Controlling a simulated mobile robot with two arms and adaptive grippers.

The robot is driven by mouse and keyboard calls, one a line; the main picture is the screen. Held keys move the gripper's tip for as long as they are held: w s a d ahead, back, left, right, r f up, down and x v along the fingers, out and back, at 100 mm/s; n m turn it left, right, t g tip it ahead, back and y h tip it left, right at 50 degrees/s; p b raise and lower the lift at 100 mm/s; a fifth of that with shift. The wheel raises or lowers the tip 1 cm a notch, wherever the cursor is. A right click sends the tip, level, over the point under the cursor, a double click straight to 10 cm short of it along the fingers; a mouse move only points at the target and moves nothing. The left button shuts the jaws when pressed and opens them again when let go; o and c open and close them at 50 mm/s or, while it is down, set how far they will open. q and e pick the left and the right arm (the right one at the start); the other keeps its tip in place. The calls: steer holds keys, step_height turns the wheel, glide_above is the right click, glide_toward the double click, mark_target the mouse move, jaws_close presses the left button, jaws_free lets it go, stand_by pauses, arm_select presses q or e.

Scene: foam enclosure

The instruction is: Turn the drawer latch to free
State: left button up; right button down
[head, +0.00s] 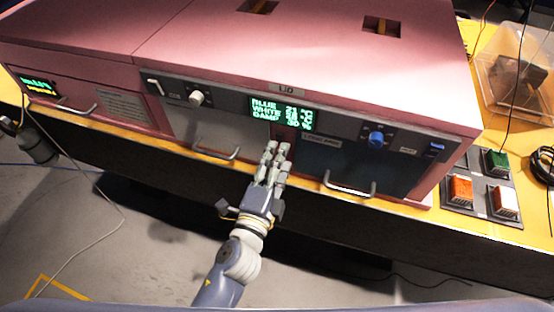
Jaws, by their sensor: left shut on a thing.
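My left gripper (277,150) reaches up to the front panel of the pink enclosure, at the post between two drawers. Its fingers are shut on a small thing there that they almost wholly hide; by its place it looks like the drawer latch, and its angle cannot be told. The pale drawer (200,130) with a bar handle (216,153) is left of the gripper. The dark blue drawer (360,167) with a bar handle (348,191) is right of it. Both drawers look closed. My right gripper is not in view.
A green-lettered display (281,113) sits just above the fingers. A white knob (197,98) and a blue knob (376,140) stick out of the panel. A button box (480,195) and a clear bin (515,75) stand at the right. The floor in front is mostly clear.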

arm_select(q)
steer(key=shift+r+m, duration=0.15)
steer(key=shift+m, duration=0.35)
steer(key=o, duration=1)
steer(key=shift+o, duration=0.2)
steer(key=shift+d, duration=0.1)
steer(key=shift+w, duration=0.1)
steer(key=v, duration=0.7)
steer(key=shift+s, duration=0.25)
